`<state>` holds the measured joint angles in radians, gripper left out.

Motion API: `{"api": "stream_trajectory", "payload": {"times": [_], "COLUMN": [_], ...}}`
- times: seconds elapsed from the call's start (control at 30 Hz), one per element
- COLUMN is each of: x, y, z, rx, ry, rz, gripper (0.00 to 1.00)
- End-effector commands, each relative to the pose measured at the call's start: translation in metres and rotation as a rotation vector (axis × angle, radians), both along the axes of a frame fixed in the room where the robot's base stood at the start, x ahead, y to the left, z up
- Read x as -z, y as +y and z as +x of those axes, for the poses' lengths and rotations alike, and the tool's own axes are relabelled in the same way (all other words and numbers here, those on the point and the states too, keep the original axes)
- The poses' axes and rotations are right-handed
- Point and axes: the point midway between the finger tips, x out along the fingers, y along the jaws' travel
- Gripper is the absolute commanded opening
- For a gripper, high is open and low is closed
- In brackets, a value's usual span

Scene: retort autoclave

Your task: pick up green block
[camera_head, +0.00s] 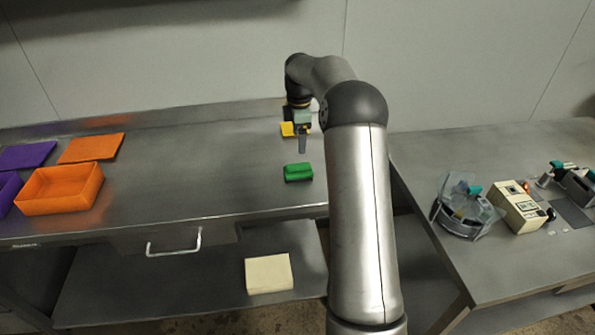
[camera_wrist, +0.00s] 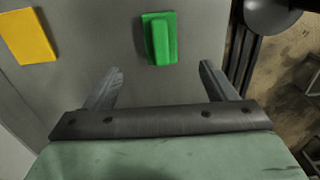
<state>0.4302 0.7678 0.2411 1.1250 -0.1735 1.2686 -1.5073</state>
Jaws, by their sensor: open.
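The green block (camera_head: 298,172) lies on the left steel table near its right end. It has a flat base with a narrower raised ridge. In the wrist view the green block (camera_wrist: 160,38) shows beyond the fingertips, between their lines and apart from them. My gripper (camera_head: 302,140) is over the table behind the green block in the head view, pointing down. In the wrist view my gripper (camera_wrist: 161,70) has its two fingers spread wide with nothing between them.
A yellow block (camera_head: 287,129) lies beside my gripper and also shows in the wrist view (camera_wrist: 27,37). An orange bin (camera_head: 62,203), an orange mat (camera_head: 92,148) and a purple mat (camera_head: 27,155) sit at left. The table's middle is clear. Devices (camera_head: 517,206) stand on the right table.

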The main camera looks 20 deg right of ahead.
Motion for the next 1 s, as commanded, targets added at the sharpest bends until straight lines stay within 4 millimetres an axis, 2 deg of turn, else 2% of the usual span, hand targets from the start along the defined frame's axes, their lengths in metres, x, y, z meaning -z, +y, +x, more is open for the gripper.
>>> {"api": "stream_trajectory", "payload": {"times": [0.1, 0.3, 0.57, 0.8, 1.0], "x": [0.026, 0.061, 0.080, 0.115, 0.127], "y": [0.000, 0.000, 0.001, 0.004, 0.004], "z": [-0.001, -0.001, 0.000, 0.000, 0.000], "rx": [0.002, 0.002, 0.002, 0.003, 0.003], "ry": [0.005, 0.002, 0.001, 0.002, 0.000], "rz": [0.000, -0.001, -0.001, 0.000, -0.001], "gripper": [0.78, 0.78, 0.78, 0.78, 0.78]}}
